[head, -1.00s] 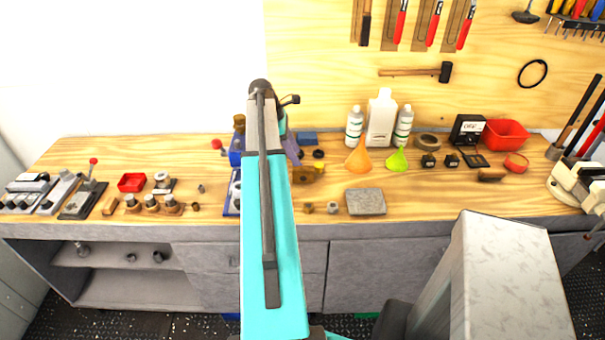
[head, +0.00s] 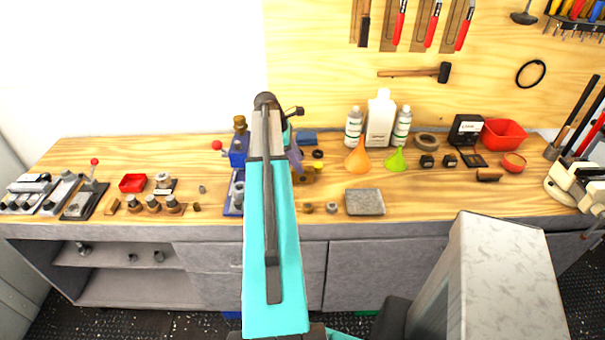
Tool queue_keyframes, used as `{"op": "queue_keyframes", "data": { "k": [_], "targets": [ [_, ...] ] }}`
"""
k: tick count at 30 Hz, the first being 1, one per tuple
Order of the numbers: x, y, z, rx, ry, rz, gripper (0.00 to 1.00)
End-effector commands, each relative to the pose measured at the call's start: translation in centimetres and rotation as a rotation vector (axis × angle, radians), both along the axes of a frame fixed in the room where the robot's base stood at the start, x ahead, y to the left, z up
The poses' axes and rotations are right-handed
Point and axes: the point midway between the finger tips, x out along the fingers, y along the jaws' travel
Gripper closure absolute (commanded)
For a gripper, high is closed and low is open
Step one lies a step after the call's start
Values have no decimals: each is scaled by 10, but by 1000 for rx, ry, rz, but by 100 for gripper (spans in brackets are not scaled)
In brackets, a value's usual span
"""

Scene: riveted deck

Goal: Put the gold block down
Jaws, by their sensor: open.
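A gold block (head: 308,175) sits on the wooden workbench (head: 400,205), just right of my teal arm. The arm hides its left part. My gripper (head: 297,170) reaches down behind the arm beside the gold block. It is open, but its fingertips are mostly hidden. I cannot tell whether they touch the block.
A grey slab (head: 365,202) and small nuts lie at the front. An orange funnel (head: 358,157), a green funnel (head: 396,161) and white bottles (head: 380,118) stand right. A blue press (head: 238,152) stands left. Bare wood lies right of the slab.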

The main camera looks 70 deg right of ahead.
Motion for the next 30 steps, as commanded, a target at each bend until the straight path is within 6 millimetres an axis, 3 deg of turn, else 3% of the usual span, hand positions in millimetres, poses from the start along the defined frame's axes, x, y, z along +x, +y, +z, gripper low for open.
{"op": "queue_keyframes", "data": {
  "k": [12, 29, 30],
  "targets": [
    [-10, -3, -27, 0, 0, 1, 53],
    [-9, -3, -28, -1, 0, 1, 53],
    [-9, -3, -28, -1, 0, 1, 58]
  ]
}}
